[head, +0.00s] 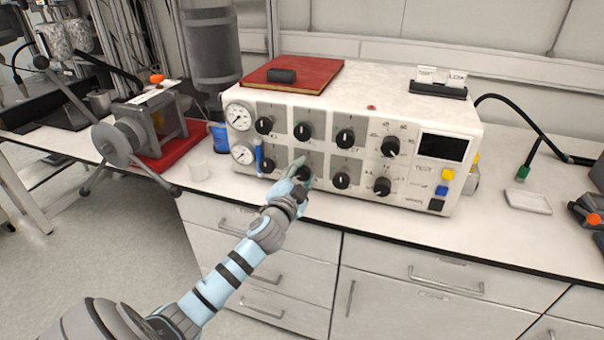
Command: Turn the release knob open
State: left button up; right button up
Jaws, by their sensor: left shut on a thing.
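A white control box (400,110) with two rows of black knobs stands on the bench. My left gripper (300,172) is at the front panel, shut on a black knob (304,174) in the lower row, second from the left. The fingers and wrist hide part of this knob, so its pointer cannot be read clearly. No label marks which knob is the release knob. Neighbouring knobs are the lower left one (267,165) and the lower one to the right (341,180). My right gripper is not in view.
Two round gauges (239,116) sit at the panel's left edge. A blue pen-like piece (259,157) stands close left of my gripper. Bench space in front of the box is narrow; drawers (440,285) lie below.

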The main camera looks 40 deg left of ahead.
pick_arm(q)
jog(key=shift+f, duration=0.15)
jog(key=o, duration=1.2)
jog(key=v, duration=1.2)
